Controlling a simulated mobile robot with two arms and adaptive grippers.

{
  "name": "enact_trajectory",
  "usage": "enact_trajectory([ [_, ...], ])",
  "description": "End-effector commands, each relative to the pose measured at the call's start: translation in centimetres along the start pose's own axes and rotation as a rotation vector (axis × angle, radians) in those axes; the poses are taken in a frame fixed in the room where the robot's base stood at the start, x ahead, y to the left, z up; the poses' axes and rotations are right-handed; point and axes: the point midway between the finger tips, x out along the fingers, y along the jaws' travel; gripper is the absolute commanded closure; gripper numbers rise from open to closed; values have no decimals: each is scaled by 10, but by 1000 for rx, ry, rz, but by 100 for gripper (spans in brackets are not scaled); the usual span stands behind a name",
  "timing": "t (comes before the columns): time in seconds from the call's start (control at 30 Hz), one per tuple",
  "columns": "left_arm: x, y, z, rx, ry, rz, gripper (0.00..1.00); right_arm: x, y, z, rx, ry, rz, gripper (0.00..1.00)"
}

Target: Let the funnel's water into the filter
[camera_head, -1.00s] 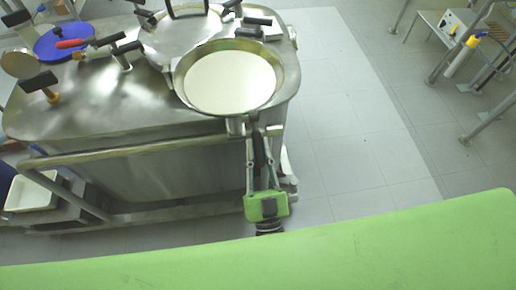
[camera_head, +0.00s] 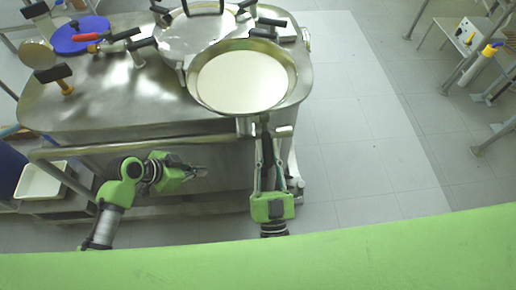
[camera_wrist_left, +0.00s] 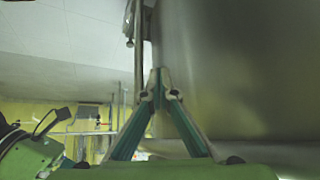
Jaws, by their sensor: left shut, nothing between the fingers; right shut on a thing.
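The funnel is a wide round steel bowl (camera_head: 205,106) filled with pale liquid (camera_head: 242,82), at the front right of the big steel vessel (camera_head: 110,110), which I take for the filter. My right gripper (camera_head: 265,133) is just below the funnel's front rim, shut on a dark handle-like part (camera_head: 264,143); the exact grip is hard to see. My left gripper (camera_head: 205,171) is shut and empty, low in front of the vessel's side wall. In the left wrist view its fingertips (camera_wrist_left: 159,78) meet beside a smooth steel wall (camera_wrist_left: 230,70). The funnel's outlet is hidden.
A domed steel lid (camera_head: 195,38) with black handles sits behind the funnel. Black-handled clamps (camera_head: 55,75) stand around the vessel top. A blue disc (camera_head: 80,36) is at the back left. A white tray (camera_head: 40,181) lies low at left.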

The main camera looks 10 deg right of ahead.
Motion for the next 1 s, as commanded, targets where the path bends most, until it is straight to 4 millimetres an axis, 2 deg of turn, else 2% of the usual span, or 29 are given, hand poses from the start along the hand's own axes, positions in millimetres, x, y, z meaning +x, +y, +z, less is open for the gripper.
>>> enact_trajectory([
  [0.03, -23, 5, -31, 107, 41, 26, 100, 1, 0, 0, 0, 2, 0, 100],
  [0.13, -65, 31, -79, 329, 109, 96, 100, 1, 0, 0, 0, 2, 0, 100],
  [0.2, -92, 43, -105, 385, 174, 83, 100, 1, 0, 0, 0, 1, 0, 100],
  [0.33, -141, 72, -146, 511, 277, 71, 100, 1, 0, 0, 0, 1, 0, 100],
  [0.5, -188, 110, -176, 647, 364, 64, 100, 0, 0, 0, 0, 2, 0, 100],
  [0.6, -204, 125, -183, 697, 390, 64, 100, 0, 0, 0, 0, 2, 0, 100],
  [0.73, -211, 135, -188, 726, 407, 65, 100, 0, 0, 0, 0, 2, 0, 100],
  [0.87, -202, 139, -193, 728, 413, 66, 100, 0, 0, 0, 0, 2, 0, 100],
  [1.0, -178, 144, -203, 725, 415, 68, 100, 0, 0, 0, 0, 2, 0, 100],
])
